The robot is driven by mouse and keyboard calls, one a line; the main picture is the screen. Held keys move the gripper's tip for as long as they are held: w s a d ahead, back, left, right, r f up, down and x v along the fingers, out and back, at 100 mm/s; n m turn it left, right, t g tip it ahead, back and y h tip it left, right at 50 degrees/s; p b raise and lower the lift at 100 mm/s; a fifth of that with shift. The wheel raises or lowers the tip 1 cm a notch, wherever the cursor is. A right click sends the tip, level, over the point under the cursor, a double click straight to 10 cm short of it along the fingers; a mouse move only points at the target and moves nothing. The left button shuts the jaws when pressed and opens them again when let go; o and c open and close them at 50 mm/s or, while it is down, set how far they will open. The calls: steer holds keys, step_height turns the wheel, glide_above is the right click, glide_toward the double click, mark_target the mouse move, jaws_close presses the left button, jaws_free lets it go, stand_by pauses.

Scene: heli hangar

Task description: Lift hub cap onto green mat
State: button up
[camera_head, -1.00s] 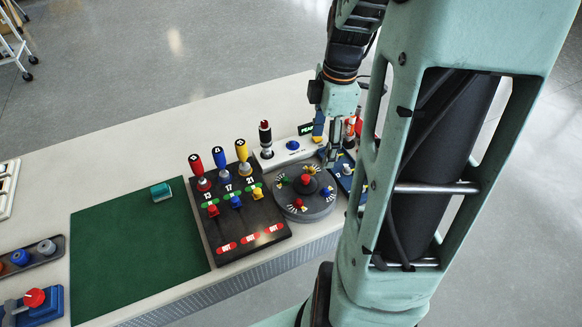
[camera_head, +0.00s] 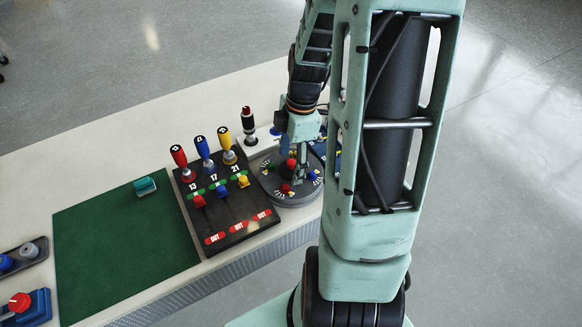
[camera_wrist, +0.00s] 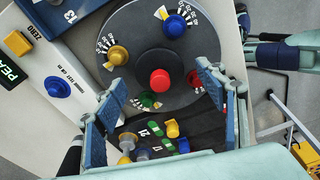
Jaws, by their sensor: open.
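The hub cap, a dark disc with a red knob (camera_wrist: 160,81), sits at the centre of a round grey dial (camera_wrist: 190,105). The red knob also shows in the head view (camera_head: 291,164), partly beside my gripper. My gripper (camera_wrist: 160,98) is open and empty above the dial, its two blue fingers spread to either side of the red knob. In the head view my gripper (camera_head: 301,172) hangs pointing down over the dial. The green mat (camera_head: 122,245) lies flat on the bench to the left, largely bare.
A black panel (camera_head: 232,208) with red, blue and yellow handles stands between dial and mat. A small teal block (camera_head: 145,186) is at the mat's back edge. Coloured knobs ring the hub. A red knob on a blue base (camera_head: 20,302) is at far left.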

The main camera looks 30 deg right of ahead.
steer(key=shift+f, duration=0.15)
steer(key=c, duration=1.2)
steer(key=shift+c, duration=0.2)
